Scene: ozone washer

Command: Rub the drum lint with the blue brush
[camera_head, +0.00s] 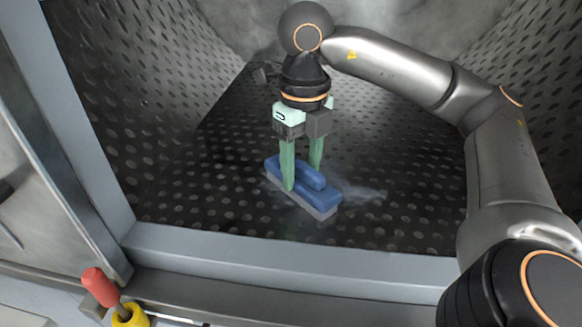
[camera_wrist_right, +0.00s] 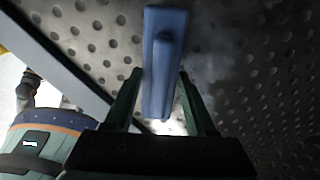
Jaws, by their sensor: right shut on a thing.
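The blue brush (camera_head: 325,197) is a blue block with a raised grip and a pale underside. It is at the perforated drum floor, near the front rim; I cannot tell whether its underside presses on the metal. My right gripper (camera_head: 302,177) points down with its green fingers shut on the brush's grip. In the right wrist view the brush (camera_wrist_right: 160,65) lies between the two fingers (camera_wrist_right: 158,88). A faint grey lint smear (camera_head: 368,194) spreads on the drum floor just right of the brush and partly beside it. My left gripper is not in view.
The drum's dark perforated walls (camera_head: 130,60) rise on both sides. The grey front rim (camera_head: 300,255) runs across the opening. A door stands at the left edge. A red knob (camera_head: 99,287) with a yellow part (camera_head: 130,316) sits at lower left, outside the drum.

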